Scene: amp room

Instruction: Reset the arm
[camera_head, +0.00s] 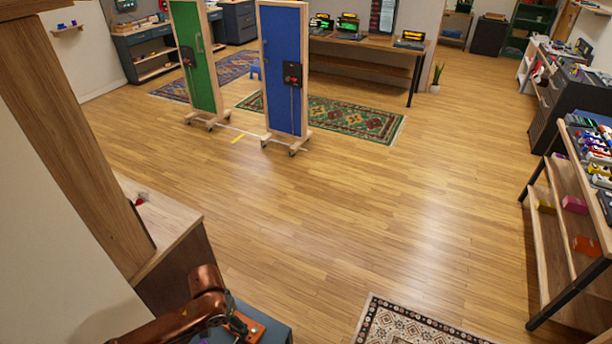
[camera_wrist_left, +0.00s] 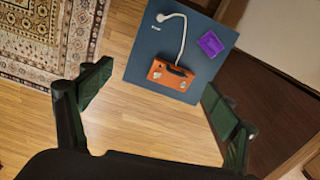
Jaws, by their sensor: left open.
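My left gripper (camera_wrist_left: 158,82) shows in the left wrist view with its two dark green fingers spread wide and nothing between them. Beyond the fingers, and apart from them, is a blue-grey top (camera_wrist_left: 140,74) bearing an orange box with a dark handle (camera_wrist_left: 171,74). In the head view my copper-coloured left arm comes in at the bottom left, over the blue-grey top (camera_head: 276,331) and the orange box (camera_head: 247,327). My right gripper is in neither view.
A wooden post (camera_head: 75,120) and cabinet (camera_head: 180,235) stand close on the left. A purple item (camera_wrist_left: 210,44) and a white curved cable (camera_wrist_left: 182,38) are on the blue-grey top. Shelves (camera_head: 560,230) stand at the right. The middle floor (camera_head: 330,220) is clear.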

